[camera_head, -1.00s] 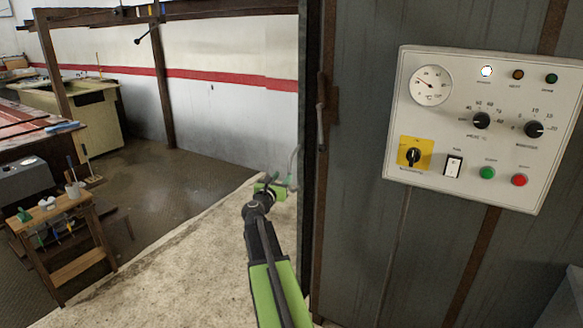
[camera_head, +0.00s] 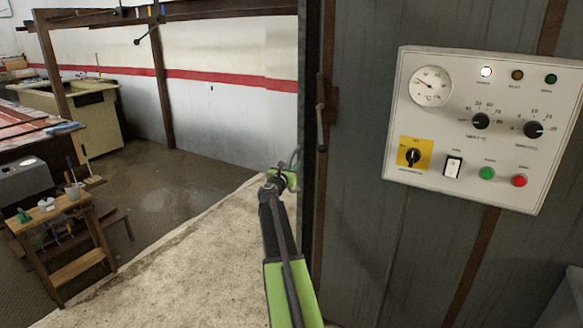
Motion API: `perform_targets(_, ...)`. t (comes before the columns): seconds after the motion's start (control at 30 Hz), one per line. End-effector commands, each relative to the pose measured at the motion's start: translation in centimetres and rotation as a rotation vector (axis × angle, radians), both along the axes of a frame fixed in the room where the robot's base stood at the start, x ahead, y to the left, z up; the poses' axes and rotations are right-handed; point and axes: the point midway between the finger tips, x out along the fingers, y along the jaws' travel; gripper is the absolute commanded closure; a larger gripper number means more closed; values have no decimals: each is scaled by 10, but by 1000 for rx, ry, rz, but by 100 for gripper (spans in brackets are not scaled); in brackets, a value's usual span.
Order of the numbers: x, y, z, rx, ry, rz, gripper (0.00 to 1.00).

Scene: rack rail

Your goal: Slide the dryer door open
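The dryer is a tall grey metal cabinet (camera_head: 365,255) filling the right half of the view, with rusty brown strips. A long lever-like handle (camera_head: 321,130) hangs upright on the brown strip near its left edge. Which part is the sliding door is not clear, and no open gap shows. My gripper (camera_head: 292,160) is at the end of my green and black arm, just left of the cabinet's dark left edge and lower than the handle. It appears apart from the handle. Its fingers are small and partly merge with the dark edge; nothing held can be made out.
A white control panel (camera_head: 480,180) with dial, knobs and buttons is on the cabinet front. A wooden bench (camera_head: 75,205) with small items stands at lower left, a greenish cabinet (camera_head: 95,125) behind it. The pale floor (camera_head: 200,270) left of my arm is clear.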

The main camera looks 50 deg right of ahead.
Motion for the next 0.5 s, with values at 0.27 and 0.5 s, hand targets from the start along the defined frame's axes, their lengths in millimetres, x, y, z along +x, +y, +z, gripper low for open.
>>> perform_targets(0.27,0,1,0,0,0,0,100)
perform_targets(0.5,0,1,0,0,0,0,100)
